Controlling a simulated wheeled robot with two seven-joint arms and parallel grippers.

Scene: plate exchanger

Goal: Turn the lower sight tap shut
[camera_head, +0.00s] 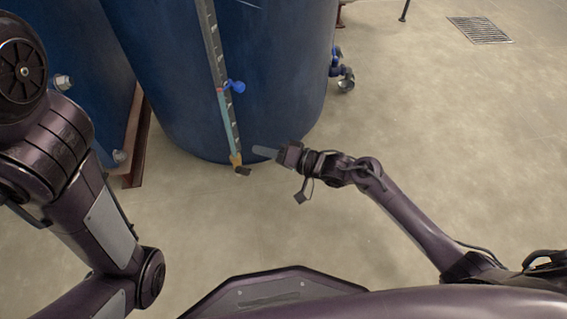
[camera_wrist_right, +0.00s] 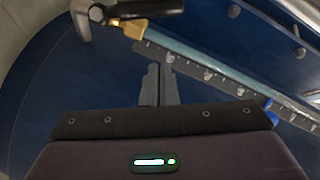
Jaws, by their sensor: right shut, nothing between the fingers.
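The lower sight tap (camera_head: 237,160) is a small brass fitting at the foot of the sight tube on the blue tank, with a short dark handle (camera_head: 243,171) below it. In the right wrist view the brass tap body (camera_wrist_right: 130,29) is at the top, with the black handle (camera_wrist_right: 140,9) above it. My right gripper (camera_head: 257,151) is just right of the tap, fingers pointing at the tank. In the right wrist view its fingers (camera_wrist_right: 158,72) are together and empty, apart from the tap. My left arm shows at the left, but its gripper is out of view.
The sight tube and its dark scale (camera_head: 216,60) run up the blue tank (camera_head: 160,75). A blue fitting (camera_head: 236,86) sits partway up. Blue pipework (camera_head: 342,70) is at the tank's right. A floor grate (camera_head: 478,30) is far right. The floor around is clear.

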